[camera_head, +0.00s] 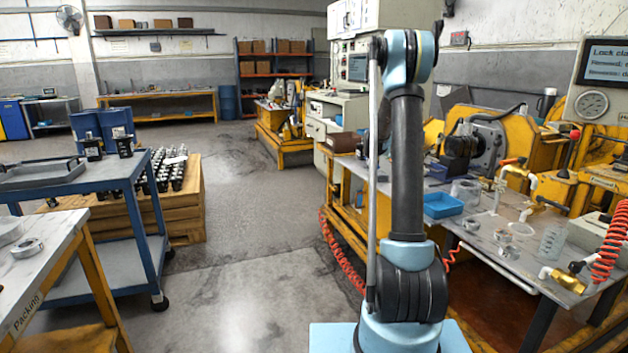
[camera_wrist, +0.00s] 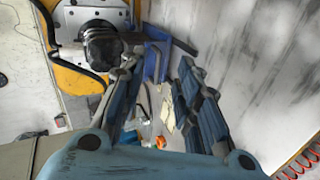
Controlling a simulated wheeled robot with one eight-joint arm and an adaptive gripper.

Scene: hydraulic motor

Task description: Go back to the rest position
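My gripper (camera_wrist: 158,75) shows in the wrist view with its two blue-grey fingers spread well apart. It is open, and nothing is held between the fingers. Past them, some way off, lie a blue tray (camera_wrist: 157,62) and small parts that are too small to make out. A dark motor-like block (camera_wrist: 101,46) sits by a grey metal plate on a yellow machine at the upper left. In the head view my arm stands upright in the middle and bends at the top; my gripper does not show there.
In the head view, the workbench (camera_head: 482,252) at right carries a blue tray (camera_head: 442,204), fittings and a red coiled hose (camera_head: 612,243). A blue cart (camera_head: 92,183) with a tray and black parts stands at left, beside a packing table (camera_head: 42,243). The floor (camera_head: 235,240) between is clear.

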